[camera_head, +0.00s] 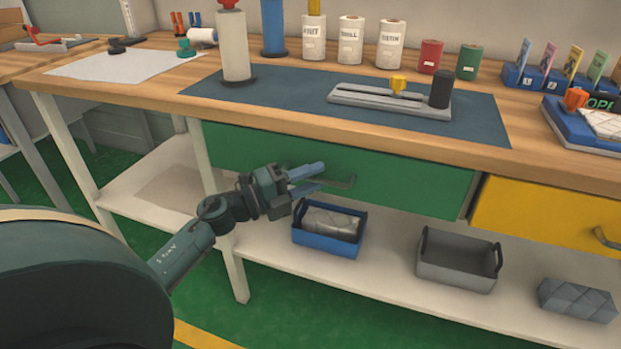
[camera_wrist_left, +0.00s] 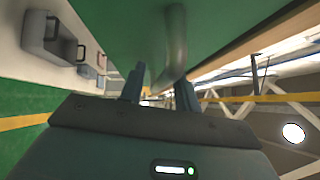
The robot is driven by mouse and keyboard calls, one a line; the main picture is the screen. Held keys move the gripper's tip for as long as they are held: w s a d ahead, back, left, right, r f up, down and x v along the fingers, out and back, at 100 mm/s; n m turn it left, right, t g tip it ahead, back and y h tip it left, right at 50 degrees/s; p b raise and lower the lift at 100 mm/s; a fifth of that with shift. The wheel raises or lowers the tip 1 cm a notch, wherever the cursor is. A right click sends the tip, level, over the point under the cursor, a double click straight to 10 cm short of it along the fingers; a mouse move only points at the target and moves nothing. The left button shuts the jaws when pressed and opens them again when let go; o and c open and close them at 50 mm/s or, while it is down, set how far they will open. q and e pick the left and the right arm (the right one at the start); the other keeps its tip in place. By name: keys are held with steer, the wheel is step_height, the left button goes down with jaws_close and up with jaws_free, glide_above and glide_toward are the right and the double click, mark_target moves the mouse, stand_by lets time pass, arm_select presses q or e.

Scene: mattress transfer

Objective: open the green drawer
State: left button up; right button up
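The green drawer (camera_head: 420,185) is under the workbench top, left of a yellow drawer. Its front looks flush with the bench, so it appears shut. In the left wrist view the two fingers (camera_wrist_left: 160,88) are apart, with the handle's end near the right fingertip. I cannot tell whether they touch. My right gripper is out of view.
The yellow drawer (camera_head: 550,214) is to the right. On the lower shelf (camera_head: 375,276) are a blue bin (camera_head: 320,243) holding a grey package, a grey bin (camera_head: 457,270) and another grey package (camera_head: 577,299). The bench top (camera_head: 480,150) holds several rolls and fixtures. A bench leg (camera_head: 215,190) stands left of the drawer.

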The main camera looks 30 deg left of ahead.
arm_select(q)
steer(key=shift+c, duration=0.4)
jaws_close()
